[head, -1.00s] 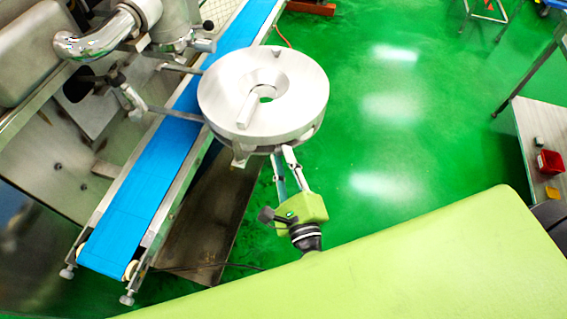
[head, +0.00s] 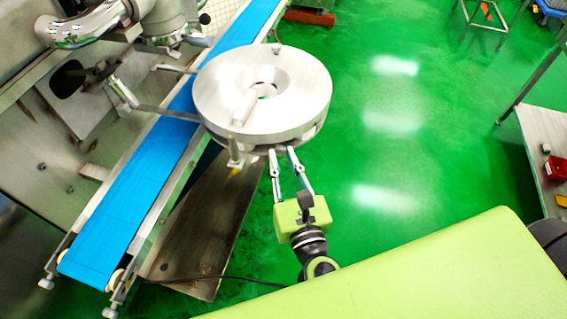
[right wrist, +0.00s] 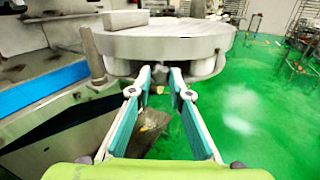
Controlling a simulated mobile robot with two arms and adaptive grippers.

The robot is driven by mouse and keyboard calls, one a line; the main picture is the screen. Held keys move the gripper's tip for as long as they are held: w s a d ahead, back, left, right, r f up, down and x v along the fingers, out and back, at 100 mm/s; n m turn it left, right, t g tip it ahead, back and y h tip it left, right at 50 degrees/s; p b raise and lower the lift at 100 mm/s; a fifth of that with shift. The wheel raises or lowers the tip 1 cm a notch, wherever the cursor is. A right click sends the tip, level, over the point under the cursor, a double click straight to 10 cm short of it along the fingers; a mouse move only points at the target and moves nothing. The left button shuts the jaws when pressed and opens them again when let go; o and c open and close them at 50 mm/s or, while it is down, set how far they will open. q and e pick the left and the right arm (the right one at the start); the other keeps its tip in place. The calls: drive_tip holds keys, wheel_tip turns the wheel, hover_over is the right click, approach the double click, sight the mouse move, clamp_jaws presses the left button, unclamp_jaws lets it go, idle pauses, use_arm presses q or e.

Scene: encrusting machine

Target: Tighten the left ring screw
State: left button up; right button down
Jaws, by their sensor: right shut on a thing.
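A thick pale metal ring (head: 308,90) with a central hole is held beside the blue conveyor; it also shows in the right wrist view (right wrist: 165,42). I cannot tell whether this post is the left ring screw. My right gripper (head: 281,152) reaches under the ring's near edge, right of the post. Its fingertips (right wrist: 161,73) are shut on a part beneath the ring, mostly hidden. My left gripper is not in view.
The blue conveyor belt (head: 130,200) runs diagonally left of the ring. Metal rods (head: 165,112) extend from the machine toward the ring. A slanted metal plate (head: 195,240) lies below. Green floor to the right is clear up to a table (head: 540,140).

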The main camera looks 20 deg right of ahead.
drive_tip(key=shift+f+m, duration=0.15)
drive_tip(key=shift+m, duration=0.45)
drive_tip(key=shift+b, duration=0.3)
drive_tip(key=c, duration=1.9)
unclamp_jaws()
drive_tip(key=shift+s, duration=0.1)
drive_tip(key=s, duration=0.8)
drive_tip(key=s+a, duration=0.1)
drive_tip(key=s, duration=0.3)
drive_tip(key=shift+w, duration=0.1)
